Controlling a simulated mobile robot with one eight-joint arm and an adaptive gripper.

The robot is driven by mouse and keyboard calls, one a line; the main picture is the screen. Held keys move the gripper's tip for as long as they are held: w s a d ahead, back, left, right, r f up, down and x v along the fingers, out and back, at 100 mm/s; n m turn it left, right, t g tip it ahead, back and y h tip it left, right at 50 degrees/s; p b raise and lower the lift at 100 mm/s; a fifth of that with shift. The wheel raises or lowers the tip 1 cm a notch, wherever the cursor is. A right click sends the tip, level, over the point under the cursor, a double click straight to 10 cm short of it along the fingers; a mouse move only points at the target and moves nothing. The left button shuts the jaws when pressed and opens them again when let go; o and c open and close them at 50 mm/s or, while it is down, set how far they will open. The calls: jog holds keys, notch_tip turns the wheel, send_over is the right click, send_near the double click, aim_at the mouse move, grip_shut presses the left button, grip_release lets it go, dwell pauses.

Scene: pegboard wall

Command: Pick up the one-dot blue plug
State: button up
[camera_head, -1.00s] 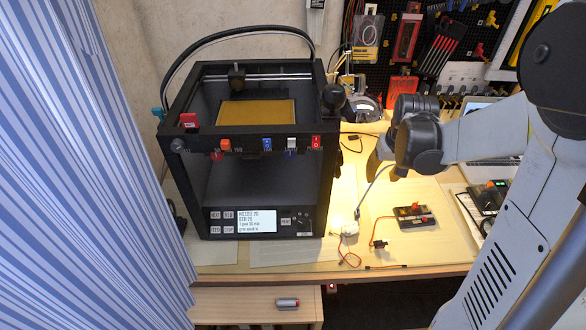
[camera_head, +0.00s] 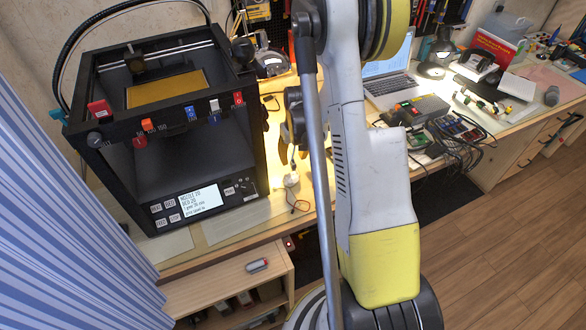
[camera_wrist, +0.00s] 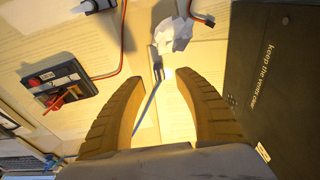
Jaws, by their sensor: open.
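A small blue block (camera_head: 190,113) with a pale mark sits on the printer's front top rail in the head view; the mark is too small to read as a dot. Another blue piece (camera_head: 214,120) shows below the rail, under a white block. In the wrist view a dark board (camera_wrist: 60,95) carries a blue-grey piece and a red piece; dots cannot be made out. My gripper (camera_wrist: 160,78) is open, its two tan fingers apart above the bench, with a thin blue-grey cable visible between them. In the head view it is mostly hidden by my arm, right of the printer.
The black printer (camera_head: 82,160) stands at left, with red, orange and white blocks also on its rail. A white crumpled-looking piece (camera_wrist: 172,36) lies beyond my fingertips. A laptop (camera_head: 390,80) and a cabled box (camera_head: 415,110) stand right of my arm. A striped curtain hangs at left.

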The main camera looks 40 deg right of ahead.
aim_at(293, 162)
notch_tip(293, 162, down, 4)
jog(key=shift+w+d+r+b, duration=0.1)
jog(key=shift+w+r+b, duration=0.05)
jog(key=shift+b, duration=0.5)
jog(key=shift+r, duration=0.1)
grip_shut()
jog(key=shift+r, duration=0.1)
